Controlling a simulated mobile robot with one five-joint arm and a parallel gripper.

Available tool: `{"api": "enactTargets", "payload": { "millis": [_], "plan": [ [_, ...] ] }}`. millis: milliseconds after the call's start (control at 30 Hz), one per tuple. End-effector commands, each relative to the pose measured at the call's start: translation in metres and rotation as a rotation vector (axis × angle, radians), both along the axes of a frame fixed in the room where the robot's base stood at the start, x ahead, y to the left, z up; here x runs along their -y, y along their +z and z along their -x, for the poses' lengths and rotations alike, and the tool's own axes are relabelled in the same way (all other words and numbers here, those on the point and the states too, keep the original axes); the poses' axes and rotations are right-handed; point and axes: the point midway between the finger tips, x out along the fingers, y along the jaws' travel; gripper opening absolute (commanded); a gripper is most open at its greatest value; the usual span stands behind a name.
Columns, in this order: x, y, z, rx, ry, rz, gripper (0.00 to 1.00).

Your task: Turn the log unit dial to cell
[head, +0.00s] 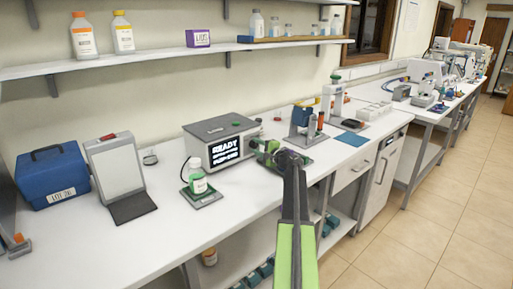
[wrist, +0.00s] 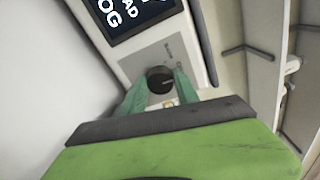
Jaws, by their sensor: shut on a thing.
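The log unit (head: 220,127) is a grey box on the bench with a lit screen reading READY. In the wrist view its light panel (wrist: 150,58) shows tilted, with part of the screen at the top. The round black dial (wrist: 160,80) sits on this panel below the screen, with a light pointer line toward the right. My gripper (wrist: 160,85) has its green fingers on either side of the dial and is shut on it. In the head view my gripper (head: 258,150) is at the unit's right front and hides the dial. The dial's markings are too small to read.
A blue case (head: 50,178) and an upright pale panel (head: 116,166) are further left. A blue and orange device (head: 301,122) stands behind my gripper.

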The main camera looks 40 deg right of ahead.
Motion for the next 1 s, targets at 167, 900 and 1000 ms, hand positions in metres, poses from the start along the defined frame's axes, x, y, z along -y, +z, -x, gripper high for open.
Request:
{"api": "enactTargets", "payload": {
  "millis": [167, 900, 1000],
  "plan": [
    [0.000, -0.001, 0.001, -0.001, -0.001, 0.002, 0.00],
    [-0.006, 0.003, 0.038, -0.001, -0.003, 0.002, 0.58],
    [-0.010, 0.005, 0.066, 0.000, -0.003, 0.002, 0.58]
  ]
}}
